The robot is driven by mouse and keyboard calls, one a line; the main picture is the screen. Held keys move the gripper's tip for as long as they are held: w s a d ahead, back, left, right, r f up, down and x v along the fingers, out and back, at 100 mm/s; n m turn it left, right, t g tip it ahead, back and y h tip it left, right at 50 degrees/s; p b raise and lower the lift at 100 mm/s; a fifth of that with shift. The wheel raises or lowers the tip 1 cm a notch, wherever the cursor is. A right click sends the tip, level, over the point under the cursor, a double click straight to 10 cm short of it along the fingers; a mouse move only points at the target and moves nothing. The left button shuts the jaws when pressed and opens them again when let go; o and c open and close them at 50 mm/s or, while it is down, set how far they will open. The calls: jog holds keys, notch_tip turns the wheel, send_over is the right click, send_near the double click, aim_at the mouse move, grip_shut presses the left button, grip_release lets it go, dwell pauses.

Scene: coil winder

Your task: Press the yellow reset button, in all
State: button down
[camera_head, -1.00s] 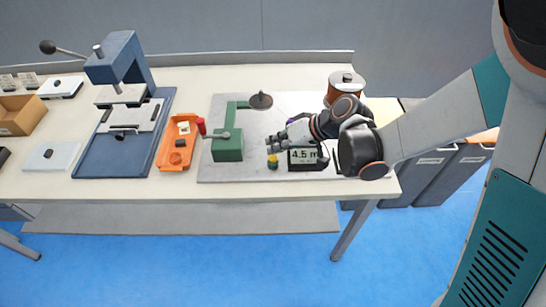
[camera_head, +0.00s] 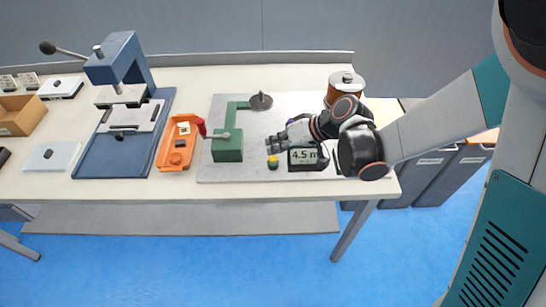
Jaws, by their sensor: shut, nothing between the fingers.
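The yellow reset button (camera_head: 272,162) stands on the grey plate (camera_head: 215,172) at its front edge, between the green winder body and the counter display. My gripper (camera_head: 270,145) is shut and empty. It appears just above and behind the button in the picture, with a small gap between them. The display (camera_head: 304,157) reads "4.5 m" and sits right of the button. The green coil winder (camera_head: 227,146) with its red-knobbed crank (camera_head: 201,127) is left of the button.
A copper wire spool (camera_head: 345,86) stands behind my arm. An orange tray (camera_head: 174,160) with small parts and a blue lever press (camera_head: 120,60) are to the left. Bare plate lies between the winder and my gripper. Grey bins (camera_head: 430,170) stand right of the table.

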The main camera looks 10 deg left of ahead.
aim_at(275, 156)
jog(key=shift+f+b, duration=0.35)
jog(key=shift+f, duration=0.05)
jog(key=shift+f+b, duration=0.5)
dwell(0.7)
dwell(0.3)
jog(key=shift+r+p, duration=0.65)
jog(key=shift+r, duration=0.35)
jog(key=shift+r+p, duration=1.75)
jog(key=shift+r, duration=0.75)
